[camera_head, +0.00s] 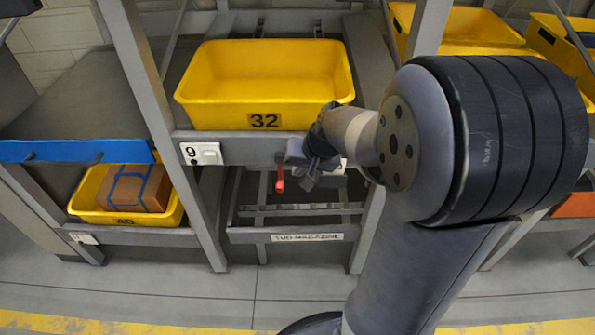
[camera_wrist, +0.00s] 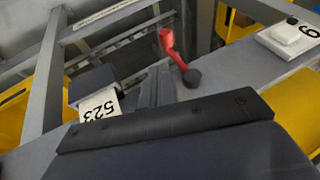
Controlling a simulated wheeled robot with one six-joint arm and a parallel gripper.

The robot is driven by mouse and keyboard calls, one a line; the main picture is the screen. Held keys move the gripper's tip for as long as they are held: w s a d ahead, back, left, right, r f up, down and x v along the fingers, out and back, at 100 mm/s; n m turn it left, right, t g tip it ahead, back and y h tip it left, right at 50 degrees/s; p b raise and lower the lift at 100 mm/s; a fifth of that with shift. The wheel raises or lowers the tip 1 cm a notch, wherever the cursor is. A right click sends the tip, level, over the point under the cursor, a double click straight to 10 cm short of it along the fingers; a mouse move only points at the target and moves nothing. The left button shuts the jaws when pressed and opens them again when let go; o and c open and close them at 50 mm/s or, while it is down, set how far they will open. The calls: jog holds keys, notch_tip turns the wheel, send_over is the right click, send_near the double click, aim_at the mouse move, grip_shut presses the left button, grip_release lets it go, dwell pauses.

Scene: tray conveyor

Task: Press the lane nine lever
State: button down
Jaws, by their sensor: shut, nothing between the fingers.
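The lever (camera_head: 279,180) has a red handle and hangs down from the grey front beam, right of the white lane 9 plate (camera_head: 202,154). In the wrist view the red lever (camera_wrist: 172,47) tilts up-left from its black pivot, and part of the 9 plate (camera_wrist: 293,37) shows at the top right. My gripper (camera_head: 308,176) is shut and empty, just right of the lever in the head view. In the wrist view my gripper's fingers (camera_wrist: 155,90) are dark and lie close below-left of the lever. I cannot tell whether they touch it.
An empty yellow tray (camera_head: 264,85) marked 32 sits above the beam. At the left, a yellow tray (camera_head: 80,198) holds a brown box (camera_head: 136,188) below a blue bar (camera_head: 75,151). Grey posts (camera_head: 165,135) flank the lane. A lower rack labelled tub magazine (camera_head: 309,237) stands below.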

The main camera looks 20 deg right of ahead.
jog(key=b+x, duration=0.2)
jog(key=x, duration=0.6)
